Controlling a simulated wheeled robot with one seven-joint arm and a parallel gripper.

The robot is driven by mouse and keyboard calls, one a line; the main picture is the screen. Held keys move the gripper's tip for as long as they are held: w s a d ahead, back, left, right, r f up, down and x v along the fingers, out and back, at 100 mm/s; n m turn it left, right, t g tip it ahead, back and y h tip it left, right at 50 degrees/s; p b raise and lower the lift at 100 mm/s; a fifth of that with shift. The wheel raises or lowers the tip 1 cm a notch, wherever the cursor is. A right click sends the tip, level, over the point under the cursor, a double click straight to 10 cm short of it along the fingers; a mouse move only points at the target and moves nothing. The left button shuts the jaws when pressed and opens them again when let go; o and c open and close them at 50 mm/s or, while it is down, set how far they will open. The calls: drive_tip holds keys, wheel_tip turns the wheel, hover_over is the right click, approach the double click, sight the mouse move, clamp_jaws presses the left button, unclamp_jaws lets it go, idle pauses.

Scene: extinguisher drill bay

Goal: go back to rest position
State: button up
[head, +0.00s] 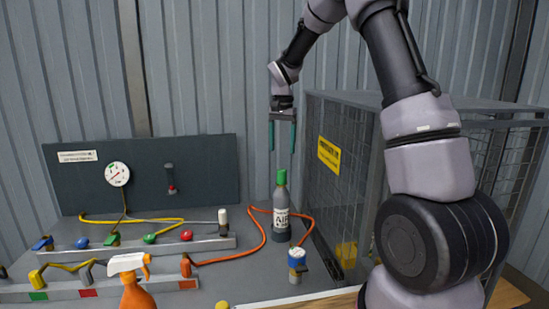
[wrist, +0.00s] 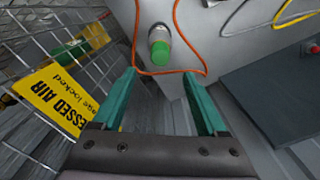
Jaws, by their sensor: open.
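My gripper (head: 282,136) hangs pointing down from my arm in the head view, with its two green fingers apart and nothing between them. It is above the air bottle (head: 281,222), a grey bottle with a green top and an "AIR" label, standing upright on the bench. A clear gap shows between the fingertips and the bottle top. In the wrist view the fingers (wrist: 165,100) are spread, and the bottle's green cap (wrist: 160,52) shows beyond them.
A mesh cage (head: 345,150) with a yellow sign stands right of the gripper. A panel with a gauge (head: 117,174) stands left. An orange hose (head: 262,232) loops around the bottle. A spray bottle (head: 133,283), valve rails (head: 130,247) and a blue-topped fitting (head: 296,262) are on the bench.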

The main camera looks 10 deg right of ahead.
drive_tip(key=s+d+r+n+t+y, duration=0.1)
drive_tip(key=s+d+r+t, duration=0.25)
drive_tip(key=s+r, duration=0.95)
drive_tip(key=s+d+r+t, duration=0.1)
drive_tip(key=s+t, duration=0.1)
drive_tip(key=s, duration=0.7)
drive_tip(key=s+d+r+n+t+y, duration=0.1)
drive_tip(key=s, duration=0.8)
drive_tip(key=shift+r+n+t, duration=0.3)
drive_tip(key=shift+r+t, duration=0.05)
drive_tip(key=shift+r, duration=0.05)
drive_tip(key=shift+d, duration=0.1)
